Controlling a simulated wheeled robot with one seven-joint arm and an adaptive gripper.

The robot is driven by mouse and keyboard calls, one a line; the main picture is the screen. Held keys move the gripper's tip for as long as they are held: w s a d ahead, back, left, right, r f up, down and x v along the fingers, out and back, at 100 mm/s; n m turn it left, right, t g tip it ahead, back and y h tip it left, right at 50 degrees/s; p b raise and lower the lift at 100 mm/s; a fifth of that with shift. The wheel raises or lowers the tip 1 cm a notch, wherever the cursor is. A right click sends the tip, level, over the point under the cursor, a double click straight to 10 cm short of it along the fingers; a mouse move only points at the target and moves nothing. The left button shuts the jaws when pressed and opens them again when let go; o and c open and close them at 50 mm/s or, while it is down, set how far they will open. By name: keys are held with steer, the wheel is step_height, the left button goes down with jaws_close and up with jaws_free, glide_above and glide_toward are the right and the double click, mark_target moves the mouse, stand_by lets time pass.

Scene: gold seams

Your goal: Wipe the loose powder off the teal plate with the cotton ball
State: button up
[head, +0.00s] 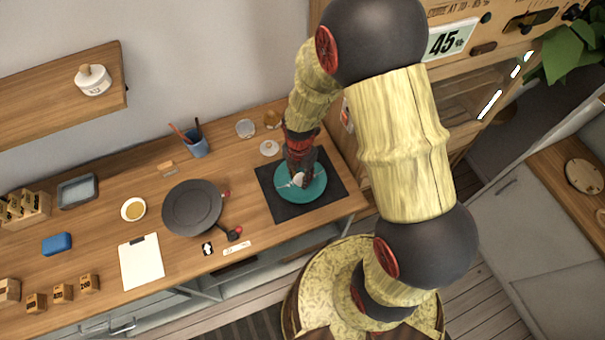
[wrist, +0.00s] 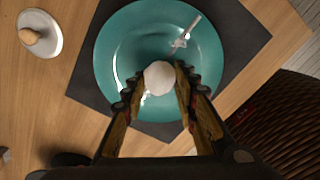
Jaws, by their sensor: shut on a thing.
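The teal plate (head: 310,194) lies on a dark mat (head: 279,207) at the right end of the wooden counter; the plate fills the upper middle of the wrist view (wrist: 112,55). My gripper (head: 297,179) is over the plate, pointing down. In the wrist view my gripper (wrist: 158,88) is shut on the white cotton ball (wrist: 159,76), which is between the fingertips above the plate. I cannot tell whether the ball touches the plate. A pale streaked mark (wrist: 182,42) shows on the plate, right of the ball. The fingers hide part of the near rim.
A small white lidded dish (head: 269,148) stands behind the mat, with a glass jar (head: 245,128) and a blue cup of tools (head: 195,143) further left. A dark round turntable (head: 192,208) lies left of the mat. The counter's front edge runs close below the mat.

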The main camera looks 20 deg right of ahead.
mark_target(292, 186)
steer(key=shift+w+a, duration=0.55)
steer(key=shift+a, duration=0.2)
steer(key=shift+s+a+f, duration=0.15)
steer(key=shift+s+a, duration=0.45)
steer(key=shift+a, duration=0.15)
steer(key=shift+r+p, duration=0.6)
steer(key=shift+r, duration=0.25)
steer(key=shift+r+p, duration=1.7)
steer(key=shift+r, duration=0.6)
